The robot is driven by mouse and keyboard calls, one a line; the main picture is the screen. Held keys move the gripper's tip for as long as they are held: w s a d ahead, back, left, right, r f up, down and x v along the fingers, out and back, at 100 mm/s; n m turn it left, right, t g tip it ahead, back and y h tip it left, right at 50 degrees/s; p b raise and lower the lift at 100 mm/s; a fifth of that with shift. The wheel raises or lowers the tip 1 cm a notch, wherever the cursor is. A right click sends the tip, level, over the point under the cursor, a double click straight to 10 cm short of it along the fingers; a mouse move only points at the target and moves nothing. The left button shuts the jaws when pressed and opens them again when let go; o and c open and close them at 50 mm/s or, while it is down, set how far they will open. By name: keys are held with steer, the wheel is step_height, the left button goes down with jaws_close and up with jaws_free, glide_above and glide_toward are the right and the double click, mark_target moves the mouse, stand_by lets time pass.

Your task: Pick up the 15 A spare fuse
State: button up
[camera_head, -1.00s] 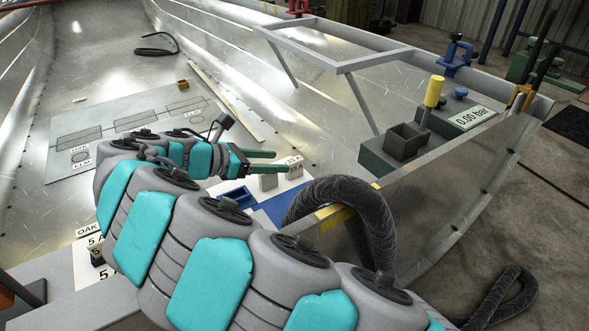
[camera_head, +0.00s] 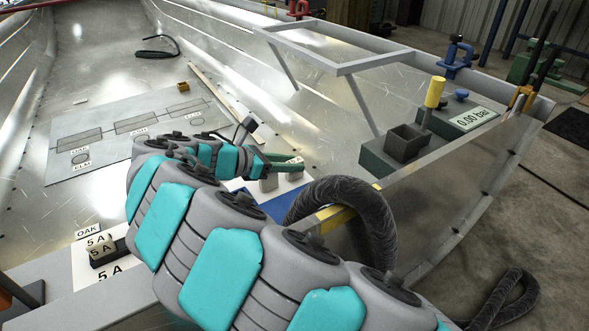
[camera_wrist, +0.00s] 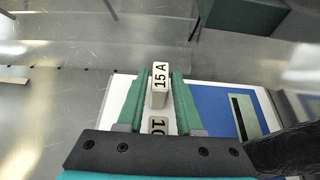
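The 15 A spare fuse (camera_wrist: 160,86) is a pale upright block with black lettering. In the wrist view it stands between the tips of my gripper's green fingers (camera_wrist: 160,76), with narrow gaps seeming to show beside it. My gripper is open. A second block marked 10 (camera_wrist: 158,125) lies nearer the palm in that view, between the fingers and partly hidden by the palm. In the head view my gripper (camera_head: 287,163) is over the pale blocks, and the 15 A fuse (camera_head: 295,175) shows only partly beneath the fingers.
A blue panel (camera_wrist: 225,110) with a dark slot lies right of the fuses on a white board. A thick black hose (camera_head: 345,198) arches close to my arm.

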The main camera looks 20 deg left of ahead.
jaws_close()
stand_by(0.3)
